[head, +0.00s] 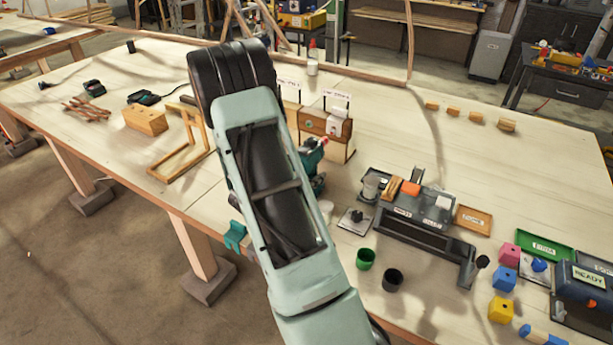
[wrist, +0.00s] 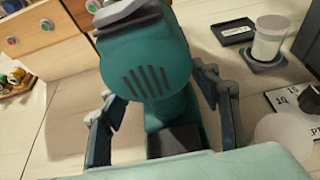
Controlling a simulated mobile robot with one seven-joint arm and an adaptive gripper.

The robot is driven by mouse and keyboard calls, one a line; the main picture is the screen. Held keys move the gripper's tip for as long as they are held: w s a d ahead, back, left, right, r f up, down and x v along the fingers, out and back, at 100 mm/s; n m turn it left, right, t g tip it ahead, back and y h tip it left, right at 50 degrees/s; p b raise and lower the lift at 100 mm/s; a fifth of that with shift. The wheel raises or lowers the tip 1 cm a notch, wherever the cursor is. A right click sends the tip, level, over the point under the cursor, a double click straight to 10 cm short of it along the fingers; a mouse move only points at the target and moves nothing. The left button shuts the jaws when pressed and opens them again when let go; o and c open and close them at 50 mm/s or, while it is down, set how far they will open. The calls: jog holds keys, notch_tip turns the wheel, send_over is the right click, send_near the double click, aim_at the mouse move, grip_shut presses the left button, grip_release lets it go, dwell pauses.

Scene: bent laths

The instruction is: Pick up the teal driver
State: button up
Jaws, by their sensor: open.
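The teal driver (head: 313,158) stands on the wooden table behind my arm in the head view, which hides most of it. In the wrist view the teal driver (wrist: 150,65) fills the middle, with vent slots on its rounded body and a dark part at the foot of its handle. My gripper (wrist: 163,115) is open, with one finger on each side of the driver's handle. I cannot tell whether either finger touches it. In the head view my arm hides the gripper.
A wooden drawer box (head: 313,122) stands just behind the driver. To the right are a dark labelled station (head: 425,232), a clear cup (head: 370,186), and green (head: 365,258) and black (head: 392,279) cups. A wooden frame (head: 182,160) stands left of my arm.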

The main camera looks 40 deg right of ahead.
grip_shut()
jog(key=shift+r, duration=0.15)
jog(key=shift+w+r, duration=0.1)
jog(key=shift+r, duration=0.05)
